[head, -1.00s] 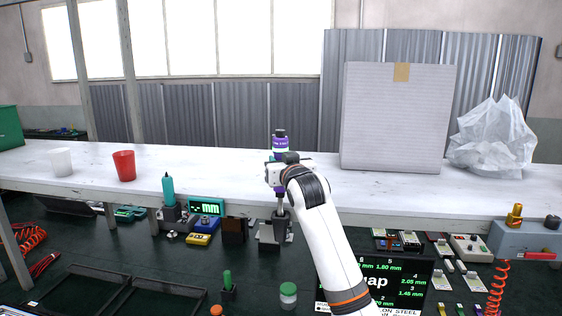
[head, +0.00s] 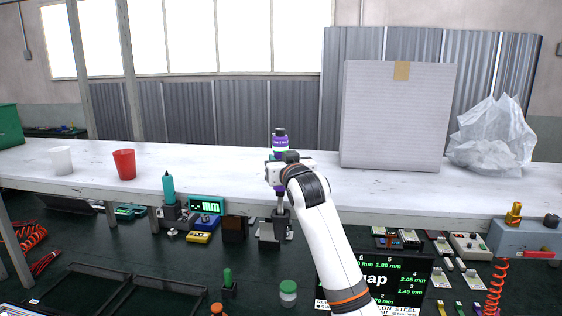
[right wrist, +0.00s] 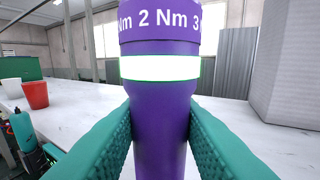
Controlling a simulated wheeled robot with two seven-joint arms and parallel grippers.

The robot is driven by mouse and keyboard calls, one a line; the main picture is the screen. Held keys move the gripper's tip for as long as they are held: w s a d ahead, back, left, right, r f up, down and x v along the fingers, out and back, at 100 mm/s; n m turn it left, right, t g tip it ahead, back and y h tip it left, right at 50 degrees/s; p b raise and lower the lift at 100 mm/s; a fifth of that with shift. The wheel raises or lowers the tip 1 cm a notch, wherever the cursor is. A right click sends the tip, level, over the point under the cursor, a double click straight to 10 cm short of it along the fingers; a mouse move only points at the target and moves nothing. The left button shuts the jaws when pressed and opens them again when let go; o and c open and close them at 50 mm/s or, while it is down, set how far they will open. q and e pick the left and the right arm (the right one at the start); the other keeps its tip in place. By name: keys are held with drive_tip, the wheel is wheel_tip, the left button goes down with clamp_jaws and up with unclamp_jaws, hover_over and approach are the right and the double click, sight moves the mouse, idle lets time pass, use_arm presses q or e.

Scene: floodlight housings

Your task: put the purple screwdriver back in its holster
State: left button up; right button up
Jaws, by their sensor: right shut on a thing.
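In the right wrist view, the teal fingers (right wrist: 160,135) press on both sides of the purple handle (right wrist: 160,90), below the white band. The shaft points down at the dark holster (head: 281,226) on a grey base below the bench edge. The shaft's low end meets the holster's top in the picture; I cannot tell how deep it sits. My left gripper is out of view.
A teal screwdriver (head: 168,187) stands in a similar holder to the left, beside a green-lit display (head: 206,204). A red cup (head: 124,164) and a white cup (head: 61,160) are on the bench. A large grey box (head: 397,115) stands right of my gripper.

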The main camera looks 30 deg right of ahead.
sight(283, 190)
drive_tip(key=shift+r+p, duration=0.2)
drive_tip(key=shift+p, duration=0.2)
idle(0.6)
drive_tip(key=shift+f+b, duration=2.05)
drive_tip(key=shift+f, duration=1.75)
drive_tip(key=o, duration=1.1)
drive_tip(key=shift+s, duration=0.1)
drive_tip(key=shift+o, duration=0.2)
drive_tip(key=shift+f, duration=0.1)
drive_tip(key=shift+s+a+f+b, duration=0.1)
drive_tip(key=shift+s+b, duration=0.25)
drive_tip(key=shift+s, duration=0.1)
drive_tip(key=b+v, duration=0.4)
drive_tip(key=v, duration=0.7)
drive_tip(key=shift+r, duration=0.25)
